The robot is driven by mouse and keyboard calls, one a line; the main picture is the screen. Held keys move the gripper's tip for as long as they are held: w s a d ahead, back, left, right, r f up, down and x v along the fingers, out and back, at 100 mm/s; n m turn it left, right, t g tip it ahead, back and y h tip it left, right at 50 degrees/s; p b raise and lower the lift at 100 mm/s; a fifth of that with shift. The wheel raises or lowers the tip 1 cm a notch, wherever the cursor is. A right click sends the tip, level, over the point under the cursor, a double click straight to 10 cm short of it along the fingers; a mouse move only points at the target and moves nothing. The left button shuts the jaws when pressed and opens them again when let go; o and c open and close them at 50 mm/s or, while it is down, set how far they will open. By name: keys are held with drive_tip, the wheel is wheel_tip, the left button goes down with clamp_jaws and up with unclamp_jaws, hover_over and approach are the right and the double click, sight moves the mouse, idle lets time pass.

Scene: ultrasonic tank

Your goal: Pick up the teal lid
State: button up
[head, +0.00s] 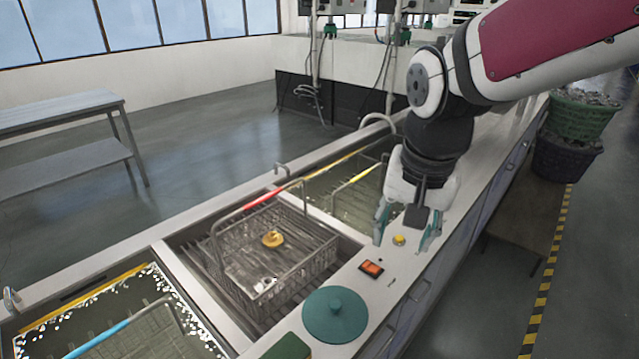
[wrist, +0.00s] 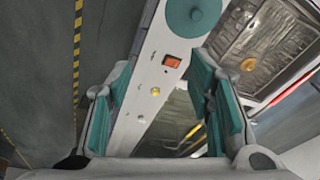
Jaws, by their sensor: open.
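An orange switch (head: 371,268) and a yellow button (head: 399,240) sit on the ledge. A wire basket (head: 310,262) holding a brass-coloured part (head: 273,239) stands in the middle basin. Liquid-filled basins lie on both sides. A green block (head: 288,347) is left of the lid.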

drive_tip(key=w+a+f+m+g, duration=0.1)
drive_tip(key=w+a+f+m, duration=0.1)
drive_tip(key=w+a+f, duration=0.15)
drive_tip(key=m+g+p, duration=0.1)
drive_tip(key=m+p, duration=0.1)
hover_over(335, 304)
drive_tip(key=f, duration=1.8)
drive_tip(key=shift+w+d, duration=0.2)
drive_tip(key=shift+w, duration=0.05)
drive_tip(key=f, duration=0.3)
drive_tip(key=f+p, duration=0.1)
drive_tip(key=shift+s+a+f, duration=0.15)
drive_tip(key=shift+s+f, duration=0.15)
drive_tip(key=shift+f, duration=0.35)
clamp_jaws()
